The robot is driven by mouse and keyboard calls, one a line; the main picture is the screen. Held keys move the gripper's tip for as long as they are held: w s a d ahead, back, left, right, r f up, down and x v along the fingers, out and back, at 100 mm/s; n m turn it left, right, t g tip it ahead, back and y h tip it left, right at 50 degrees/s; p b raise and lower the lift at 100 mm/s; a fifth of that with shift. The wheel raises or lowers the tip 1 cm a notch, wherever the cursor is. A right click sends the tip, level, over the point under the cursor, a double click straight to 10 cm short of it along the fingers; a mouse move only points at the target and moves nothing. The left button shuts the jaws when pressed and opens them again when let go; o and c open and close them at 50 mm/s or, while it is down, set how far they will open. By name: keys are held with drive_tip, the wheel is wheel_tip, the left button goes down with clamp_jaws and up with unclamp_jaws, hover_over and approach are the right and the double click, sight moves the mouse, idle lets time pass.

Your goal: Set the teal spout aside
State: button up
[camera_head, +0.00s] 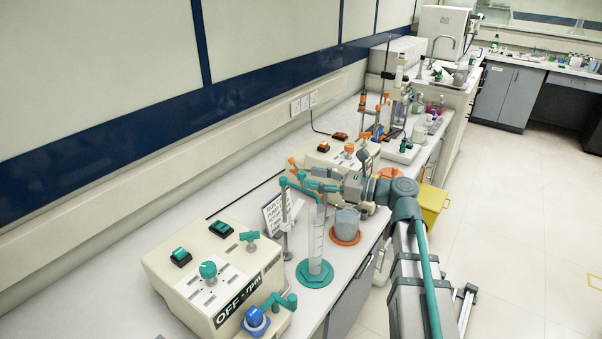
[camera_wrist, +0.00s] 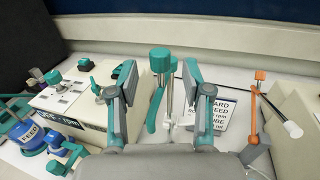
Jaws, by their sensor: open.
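The teal spout (camera_head: 299,187) is on an upright metal post on the bench, above a clear graduated cylinder (camera_head: 316,240) with a teal base. In the wrist view the teal spout (camera_wrist: 160,60) lies between the finger lines of my gripper (camera_wrist: 158,70). In the head view, the fingers and spout overlap, hiding part of the spout.
A grey beaker (camera_head: 346,225) sits on an orange base to the right. A sign (camera_wrist: 213,108) and an orange spout (camera_wrist: 258,92) stand nearby. Bare bench shows left of the sign.

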sight(301, 175)
drive_tip(key=shift+p+x, duration=0.35)
drive_tip(key=shift+x, duration=1.85)
clamp_jaws()
